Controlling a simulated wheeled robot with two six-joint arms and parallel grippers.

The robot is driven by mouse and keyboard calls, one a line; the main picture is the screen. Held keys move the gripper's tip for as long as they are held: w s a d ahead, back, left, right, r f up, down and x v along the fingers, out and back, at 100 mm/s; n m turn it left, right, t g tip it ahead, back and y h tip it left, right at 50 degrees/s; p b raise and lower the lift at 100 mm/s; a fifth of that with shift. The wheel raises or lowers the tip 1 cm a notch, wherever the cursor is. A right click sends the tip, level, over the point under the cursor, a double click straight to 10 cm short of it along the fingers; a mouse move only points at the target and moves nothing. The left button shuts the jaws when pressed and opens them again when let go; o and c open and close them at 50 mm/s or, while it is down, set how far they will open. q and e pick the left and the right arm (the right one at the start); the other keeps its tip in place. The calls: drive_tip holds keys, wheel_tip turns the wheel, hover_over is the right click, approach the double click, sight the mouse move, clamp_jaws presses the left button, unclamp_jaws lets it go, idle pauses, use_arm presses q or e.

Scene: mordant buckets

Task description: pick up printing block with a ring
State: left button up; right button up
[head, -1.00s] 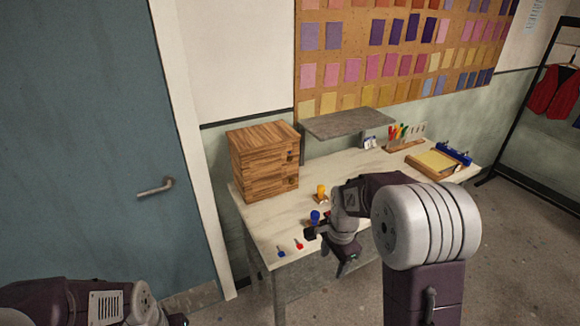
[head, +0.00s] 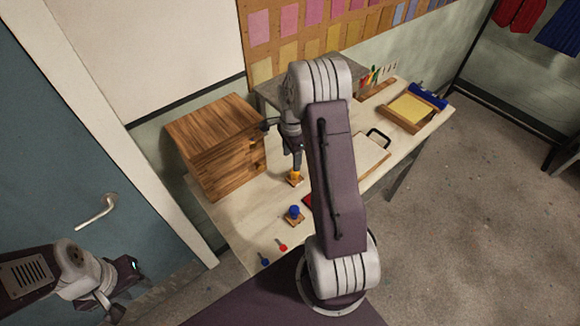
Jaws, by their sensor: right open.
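Two knobbed blocks stand on the table in the head view. One has a yellow-orange knob (head: 295,177) on a brown base, the other a blue knob (head: 294,212) on a brown base. The view is too small to tell which carries a ring. My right gripper (head: 286,145) is open and empty, just above and behind the yellow-knobbed block, beside the wooden drawer box. My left gripper (head: 122,287) is at the lower left, away from the table; its jaw opening is unclear.
The wooden drawer box (head: 215,146) stands close left of my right gripper. Small red (head: 282,246) and blue (head: 264,260) items lie at the table's near end. A yellow framed tray (head: 409,112) is at the far right. My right arm hides part of the table.

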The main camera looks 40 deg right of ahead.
sight(295, 175)
drive_tip(key=shift+s+r, duration=0.4)
drive_tip(key=shift+s, duration=0.25)
drive_tip(key=f, duration=0.2)
drive_tip(key=w+f+p, duration=0.1)
drive_tip(key=f, duration=0.1)
drive_tip(key=shift+w+d+f, duration=0.2)
drive_tip(key=shift+f, duration=0.1)
drive_tip(key=shift+s+f, duration=0.1)
drive_tip(key=shift+s, duration=0.1)
drive_tip(key=shift+s+d+f+p, duration=0.1)
drive_tip(key=shift+s+f+p, duration=0.15)
drive_tip(key=shift+f+p, duration=0.35)
drive_tip(key=shift+s+d+f+p, duration=0.1)
drive_tip(key=shift+s+f+p, duration=0.1)
drive_tip(key=shift+f+p, duration=0.35)
drive_tip(key=shift+w+f, duration=0.2)
drive_tip(key=shift+f, duration=0.95)
drive_tip(key=shift+w+f, duration=0.15)
drive_tip(key=c, duration=0.9)
drive_tip(key=shift+s, duration=0.2)
clamp_jaws()
use_arm(q)
wheel_tip(295, 175, up, 4)
drive_tip(key=shift+s+f, duration=0.15)
drive_tip(key=shift+f, duration=0.1)
use_arm(e)
drive_tip(key=shift+w, duration=0.1)
